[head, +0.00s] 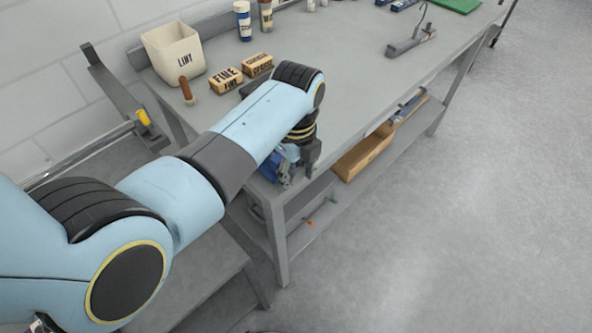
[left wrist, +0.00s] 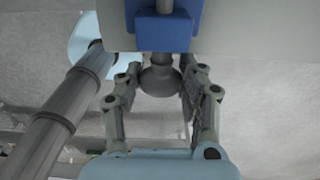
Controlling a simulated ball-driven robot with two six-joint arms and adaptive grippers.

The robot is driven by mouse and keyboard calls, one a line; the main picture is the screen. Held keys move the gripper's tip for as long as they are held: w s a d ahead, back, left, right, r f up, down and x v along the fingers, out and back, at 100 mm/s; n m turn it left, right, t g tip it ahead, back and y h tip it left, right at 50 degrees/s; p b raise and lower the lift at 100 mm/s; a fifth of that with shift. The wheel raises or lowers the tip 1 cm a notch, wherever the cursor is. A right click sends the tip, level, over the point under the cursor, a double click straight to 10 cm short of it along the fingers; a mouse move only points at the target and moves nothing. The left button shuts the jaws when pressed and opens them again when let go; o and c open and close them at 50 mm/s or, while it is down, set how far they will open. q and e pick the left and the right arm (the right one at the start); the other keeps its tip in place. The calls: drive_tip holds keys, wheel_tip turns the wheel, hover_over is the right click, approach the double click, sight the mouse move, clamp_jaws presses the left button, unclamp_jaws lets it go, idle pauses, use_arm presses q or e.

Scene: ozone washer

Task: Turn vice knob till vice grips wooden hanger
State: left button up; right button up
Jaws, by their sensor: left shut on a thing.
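The blue vice (head: 272,167) is at the near corner of the workbench, mostly hidden behind my left arm in the head view. In the left wrist view its blue body (left wrist: 165,30) is at the top, with a grey rounded knob (left wrist: 160,82) below it. My left gripper (head: 303,158) is at the vice. In the left wrist view its two fingers (left wrist: 161,72) are on either side of the knob, shut on it. A grey-brown bar with a thin curved hook (head: 410,43), possibly the hanger, lies farther back on the bench. The vice jaws are hidden.
The workbench (head: 350,90) carries a bin marked LINT (head: 174,50), two labelled blocks (head: 226,80), a wooden-handled tool (head: 187,90) and bottles (head: 243,20). A wooden box (head: 362,155) is on the lower shelf. The floor at right is clear.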

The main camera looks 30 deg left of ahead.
use_arm(q)
drive_tip(key=shift+w+d+r+g, duration=0.1)
drive_tip(key=shift+w+r+g, duration=0.1)
drive_tip(key=shift+g, duration=0.2)
drive_tip(key=shift+w+f+g+y, duration=0.1)
drive_tip(key=shift+g+y, duration=0.2)
drive_tip(key=shift+g, duration=0.2)
drive_tip(key=shift+f+g+y+b, duration=0.1)
drive_tip(key=shift+g+y+b, duration=0.2)
drive_tip(key=shift+g+b, duration=0.45)
drive_tip(key=g+y+b, duration=0.1)
drive_tip(key=g+b, duration=0.1)
drive_tip(key=b, duration=0.3)
drive_tip(key=shift+f+g, duration=0.15)
drive_tip(key=shift+g, duration=0.2)
drive_tip(key=shift+g+b, duration=0.3)
drive_tip(key=shift+b, duration=0.2)
drive_tip(key=shift+r, duration=0.2)
drive_tip(key=o, duration=1.2)
drive_tip(key=shift+f, duration=0.1)
